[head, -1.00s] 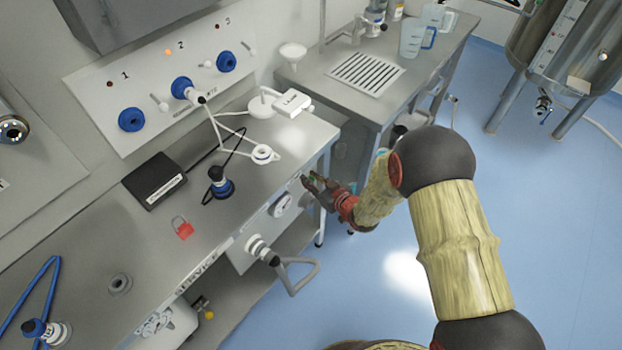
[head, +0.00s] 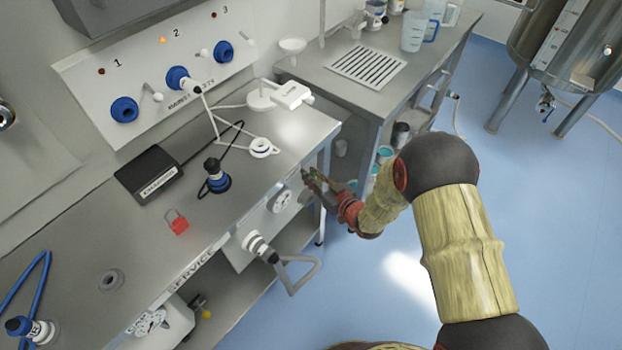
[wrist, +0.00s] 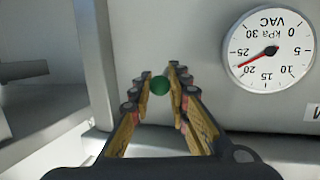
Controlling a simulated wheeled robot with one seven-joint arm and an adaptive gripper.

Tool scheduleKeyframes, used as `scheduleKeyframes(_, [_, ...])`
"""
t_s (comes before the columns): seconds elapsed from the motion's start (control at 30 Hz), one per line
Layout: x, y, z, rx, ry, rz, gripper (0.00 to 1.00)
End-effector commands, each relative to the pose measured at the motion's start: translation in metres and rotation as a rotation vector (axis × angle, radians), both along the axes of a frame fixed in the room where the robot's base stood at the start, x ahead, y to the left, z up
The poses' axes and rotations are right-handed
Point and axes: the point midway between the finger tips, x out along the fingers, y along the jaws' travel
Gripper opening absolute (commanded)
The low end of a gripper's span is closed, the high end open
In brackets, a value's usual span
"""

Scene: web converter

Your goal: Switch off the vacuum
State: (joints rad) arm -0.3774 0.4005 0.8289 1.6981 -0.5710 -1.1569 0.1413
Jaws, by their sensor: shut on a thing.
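A small round green knob (wrist: 160,86) shows between my fingertips in the wrist view, in front of the pale front panel below the bench top. My gripper (wrist: 159,77) is shut on it, with a finger on each side. In the head view my gripper (head: 309,178) is at the right end of the bench front. A white vacuum gauge (wrist: 271,50) sits to the right in the wrist view, upside down, its red needle between 20 and 25 kPa. The gauge (head: 281,201) also shows in the head view, left of my gripper.
The steel bench (head: 88,232) holds a black box (head: 149,175), a red padlock (head: 176,222) and a blue-and-white fitting (head: 217,176). A handled hose fitting (head: 262,247) juts from the front. Blue floor is open at right.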

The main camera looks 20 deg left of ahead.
Motion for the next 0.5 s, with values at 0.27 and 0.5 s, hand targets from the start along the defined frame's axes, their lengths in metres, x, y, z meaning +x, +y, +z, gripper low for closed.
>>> scheduleKeyframes(0.27, [-0.001, -0.003, -0.020, 0.219, -0.090, -0.002, 0.00])
scheduleKeyframes(0.5, [-0.001, -0.002, -0.025, 0.411, -0.169, -0.002, 0.00])
